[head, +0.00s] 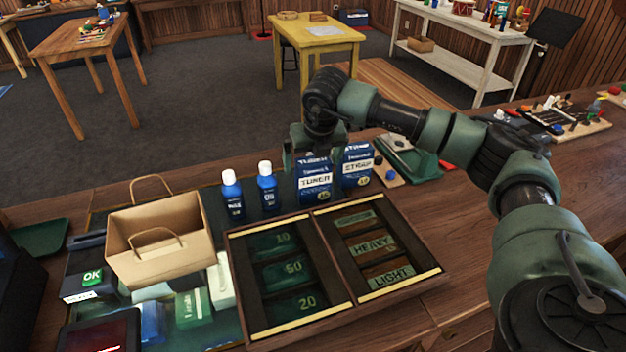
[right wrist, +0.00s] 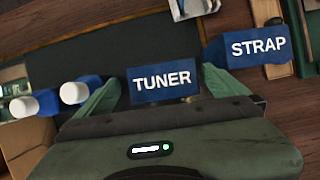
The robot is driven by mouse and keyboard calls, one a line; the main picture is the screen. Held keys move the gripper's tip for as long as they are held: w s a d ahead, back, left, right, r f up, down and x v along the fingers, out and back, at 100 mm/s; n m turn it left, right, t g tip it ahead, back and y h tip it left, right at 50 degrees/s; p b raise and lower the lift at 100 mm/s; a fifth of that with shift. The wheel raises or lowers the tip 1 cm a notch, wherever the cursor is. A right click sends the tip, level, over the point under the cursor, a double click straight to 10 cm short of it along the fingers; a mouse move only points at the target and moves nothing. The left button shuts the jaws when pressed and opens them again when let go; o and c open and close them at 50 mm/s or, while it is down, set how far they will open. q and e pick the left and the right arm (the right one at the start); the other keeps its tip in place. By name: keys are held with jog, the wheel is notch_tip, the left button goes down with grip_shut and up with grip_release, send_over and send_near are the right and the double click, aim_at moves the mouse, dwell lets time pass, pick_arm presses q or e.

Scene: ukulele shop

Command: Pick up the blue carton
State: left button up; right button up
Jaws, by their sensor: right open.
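Two blue cartons stand side by side on the counter. One is marked TUNER (head: 316,181) and the other, to its right, is marked STRAP (head: 357,168). My right gripper (head: 315,152) is over the TUNER carton, pointing down and open. In the right wrist view the TUNER carton (right wrist: 162,83) lies between the two green fingers, with the STRAP carton (right wrist: 258,46) outside the right finger. I cannot tell whether either finger touches the TUNER carton. My left gripper is not in view.
Two blue bottles with white caps (head: 267,186) stand just left of the cartons. A wooden tray (head: 318,218) with labelled compartments lies in front. A paper bag (head: 160,240) stands at left. A green stapler-like device (head: 415,158) is to the right.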

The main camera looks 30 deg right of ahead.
jog(key=p+x, duration=0.2)
jog(key=x, duration=0.2)
jog(key=shift+s+d+f, duration=0.1)
jog(key=shift+f, duration=0.55)
jog(key=c, duration=1.5)
jog(key=shift+r, duration=0.15)
